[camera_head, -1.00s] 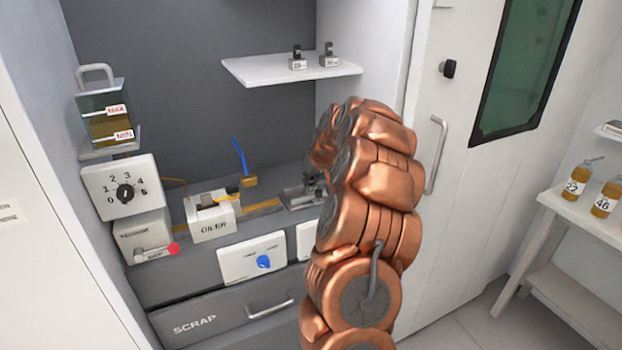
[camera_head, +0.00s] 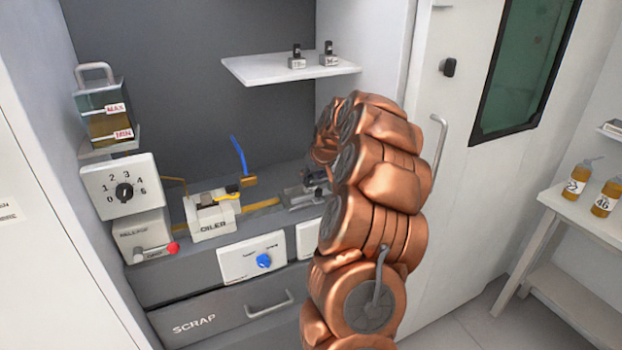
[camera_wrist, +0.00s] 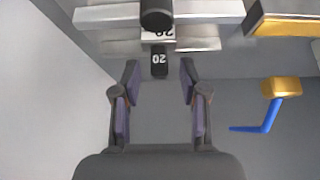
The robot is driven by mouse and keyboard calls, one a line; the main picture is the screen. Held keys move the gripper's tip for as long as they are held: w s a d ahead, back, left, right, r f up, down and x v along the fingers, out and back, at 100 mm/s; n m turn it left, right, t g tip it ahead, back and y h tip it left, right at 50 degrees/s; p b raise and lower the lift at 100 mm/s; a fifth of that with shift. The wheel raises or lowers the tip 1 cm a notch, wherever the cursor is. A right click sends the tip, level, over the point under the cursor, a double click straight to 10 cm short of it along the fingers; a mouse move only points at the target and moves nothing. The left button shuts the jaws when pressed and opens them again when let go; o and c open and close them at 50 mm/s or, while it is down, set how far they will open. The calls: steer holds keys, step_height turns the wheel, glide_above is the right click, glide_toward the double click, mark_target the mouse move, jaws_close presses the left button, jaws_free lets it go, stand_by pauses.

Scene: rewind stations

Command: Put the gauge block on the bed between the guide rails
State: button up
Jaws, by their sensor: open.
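In the wrist view my gripper (camera_wrist: 159,72) is open, its two fingers apart. A black tab also marked 20 reaches down between my fingertips, with gaps on both sides. The block seems to lie across the rails' gap; I cannot tell how it rests on the bed.
Two more black-knobbed blocks (camera_head: 297,57) stand on the white shelf (camera_head: 270,72) above. The cabinet's right wall and door edge are close to my arm.

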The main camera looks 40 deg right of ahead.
steer(key=b+v, duration=0.2)
steer(key=v, duration=0.8)
steer(key=s+a+f+n+g+y, duration=0.1)
steer(key=s+a, duration=0.2)
steer(key=a, duration=0.7)
steer(key=s+a+n+g+y, duration=0.1)
steer(key=s+a, duration=0.2)
steer(key=a, duration=0.8)
steer(key=s+a+f+n+g+y, duration=0.1)
steer(key=s+a, duration=0.1)
steer(key=a, duration=0.8)
steer(key=s+a+f+g, duration=0.1)
steer(key=s+a+f, duration=0.1)
steer(key=s, duration=0.6)
steer(key=s+a+f+g, duration=0.2)
steer(key=s+a, duration=0.3)
steer(key=s, duration=0.3)
steer(key=s+a+f+g, duration=0.2)
steer(key=s+a, duration=0.1)
steer(key=s, duration=0.5)
steer(key=shift+s+a+n+h, duration=0.4)
steer(key=shift+f, duration=0.1)
